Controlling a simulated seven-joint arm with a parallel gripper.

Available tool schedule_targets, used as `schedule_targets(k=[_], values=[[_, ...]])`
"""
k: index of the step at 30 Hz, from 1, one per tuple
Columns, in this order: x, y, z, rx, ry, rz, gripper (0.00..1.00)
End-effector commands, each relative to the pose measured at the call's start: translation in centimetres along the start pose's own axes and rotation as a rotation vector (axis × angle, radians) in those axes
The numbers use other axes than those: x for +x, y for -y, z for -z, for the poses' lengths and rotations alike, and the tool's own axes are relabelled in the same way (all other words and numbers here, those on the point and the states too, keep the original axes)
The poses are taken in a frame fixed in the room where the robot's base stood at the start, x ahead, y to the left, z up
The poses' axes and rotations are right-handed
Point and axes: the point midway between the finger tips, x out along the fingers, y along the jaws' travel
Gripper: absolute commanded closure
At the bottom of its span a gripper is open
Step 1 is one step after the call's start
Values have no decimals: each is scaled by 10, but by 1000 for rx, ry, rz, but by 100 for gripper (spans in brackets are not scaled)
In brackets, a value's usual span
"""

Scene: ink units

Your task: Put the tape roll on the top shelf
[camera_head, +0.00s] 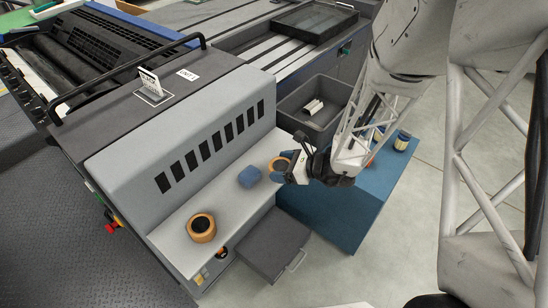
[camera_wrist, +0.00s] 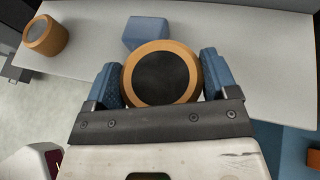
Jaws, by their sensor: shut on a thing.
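A tape roll with an orange-tan rim and dark centre (camera_wrist: 161,78) is between the blue finger pads of my gripper (camera_wrist: 160,85). The gripper is shut on it. In the head view my gripper (camera_head: 288,172) and the held roll (camera_head: 279,163) are at the right end of the pale upper shelf (camera_head: 232,205) of the grey unit. I cannot tell whether the roll touches the shelf. A similar round orange thing with a dark top (camera_head: 202,228) stands on the shelf's left part; the wrist view also shows it (camera_wrist: 45,36).
A blue block (camera_head: 250,177) sits on the shelf between the two round things; it is close beyond the held roll in the wrist view (camera_wrist: 146,31). A grey bin (camera_head: 322,94) with white pieces is behind my gripper.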

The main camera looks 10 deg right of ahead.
Motion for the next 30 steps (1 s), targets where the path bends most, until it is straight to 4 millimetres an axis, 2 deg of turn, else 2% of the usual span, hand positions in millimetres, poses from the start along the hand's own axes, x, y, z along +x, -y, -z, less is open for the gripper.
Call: schedule_targets(k=[9, 15, 30], values=[[31, 42, -7, -1, 0, -2, 46], [44, 59, -11, -1, 0, -1, 46], [47, 64, -10, 0, 0, -1, 46]])
